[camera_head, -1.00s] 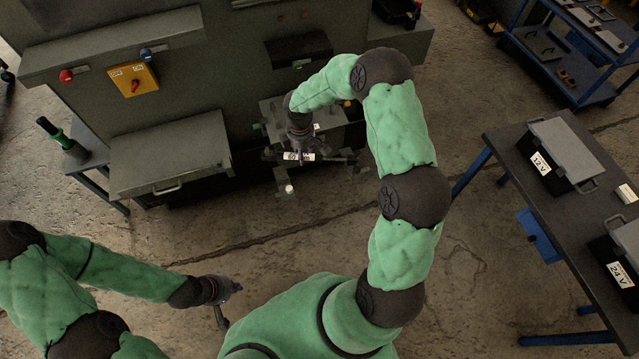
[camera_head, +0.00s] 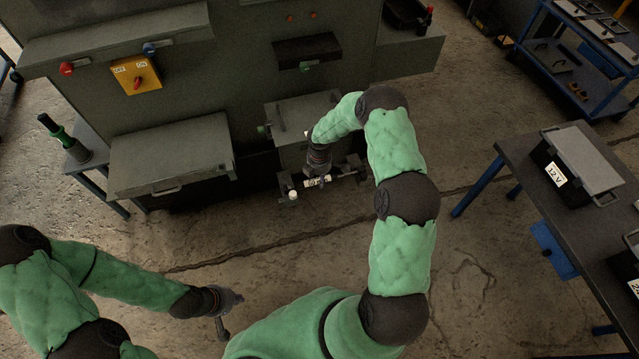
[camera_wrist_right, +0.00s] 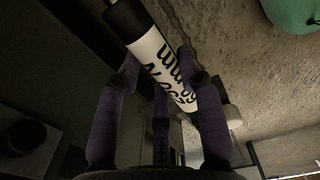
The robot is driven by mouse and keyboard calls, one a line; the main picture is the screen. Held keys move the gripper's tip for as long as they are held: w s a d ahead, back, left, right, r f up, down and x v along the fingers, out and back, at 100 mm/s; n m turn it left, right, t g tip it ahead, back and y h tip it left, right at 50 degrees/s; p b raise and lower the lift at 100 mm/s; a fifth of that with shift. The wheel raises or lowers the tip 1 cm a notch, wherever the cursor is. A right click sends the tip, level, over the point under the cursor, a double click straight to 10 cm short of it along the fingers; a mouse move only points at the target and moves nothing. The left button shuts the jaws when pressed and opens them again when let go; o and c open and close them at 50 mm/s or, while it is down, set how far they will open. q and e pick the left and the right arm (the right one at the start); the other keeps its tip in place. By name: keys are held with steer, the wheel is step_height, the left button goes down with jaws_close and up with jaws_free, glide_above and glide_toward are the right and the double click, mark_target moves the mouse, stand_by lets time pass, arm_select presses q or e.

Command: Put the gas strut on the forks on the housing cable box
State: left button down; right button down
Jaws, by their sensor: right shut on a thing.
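The gas strut (camera_wrist_right: 162,58), a white cylinder with black lettering and a dark end, crosses the right wrist view at a slant. My right gripper (camera_head: 318,180) is shut on it, with purple fingers (camera_wrist_right: 165,85) on both sides of the white body. In the head view the strut (camera_head: 314,183) is a small white piece at that gripper, in front of a grey box (camera_head: 290,112) on the machine, which looks like the housing cable box. Dark bracket parts (camera_head: 287,184) stand beside the gripper; I cannot make out the forks. My left gripper (camera_head: 229,312) is low at the left, away from the strut, its fingers unclear.
A closed grey cabinet (camera_head: 170,155) is left of the box, with a yellow switch box (camera_head: 136,76) above. A dark table (camera_head: 520,165) with a 12 V case (camera_head: 575,165) stands at right. The floor in front of the machine is open.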

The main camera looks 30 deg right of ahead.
steer(key=shift+f+b, duration=0.45)
steer(key=shift+f, duration=1)
steer(key=shift+f, duration=0.2)
steer(key=c, duration=0.8)
jaws_free()
steer(key=shift+r, duration=0.1)
